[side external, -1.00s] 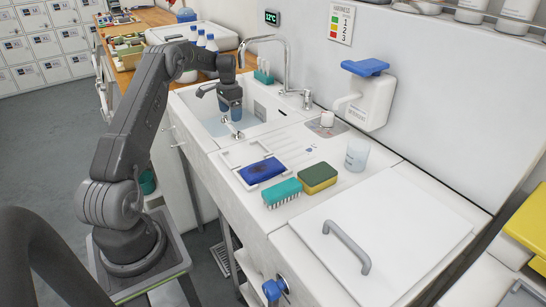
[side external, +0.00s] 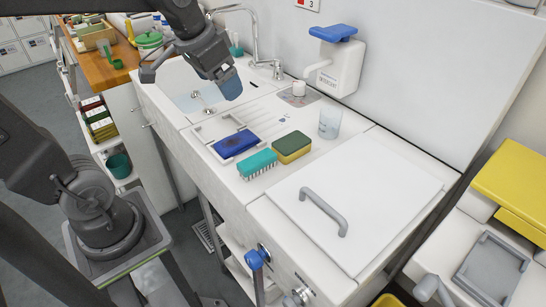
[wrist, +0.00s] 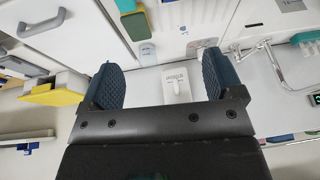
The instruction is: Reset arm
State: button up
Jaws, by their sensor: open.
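My gripper (side external: 232,84) is raised above the sink in the side view, with its blue pads facing down toward the counter. In the wrist view my gripper (wrist: 163,84) has its two blue ribbed pads wide apart with nothing between them. Behind the gap, the wrist view shows the white soap dispenser (wrist: 176,86) on the wall. My gripper touches nothing that I can see.
A blue sponge (side external: 235,144), a teal brush (side external: 257,164) and a green-yellow sponge (side external: 292,147) lie on the counter beside the sink (side external: 178,98). A clear cup (side external: 330,124) stands behind them. A white lid (side external: 365,205) with a grey handle is at right.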

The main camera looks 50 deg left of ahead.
jog(key=s+d+f+t, duration=0.1)
jog(key=s+d+f, duration=0.2)
jog(key=s+d, duration=0.2)
jog(key=s, duration=0.3)
jog(key=shift+s+h, duration=0.35)
jog(key=shift+h, duration=0.05)
dwell(1.0)
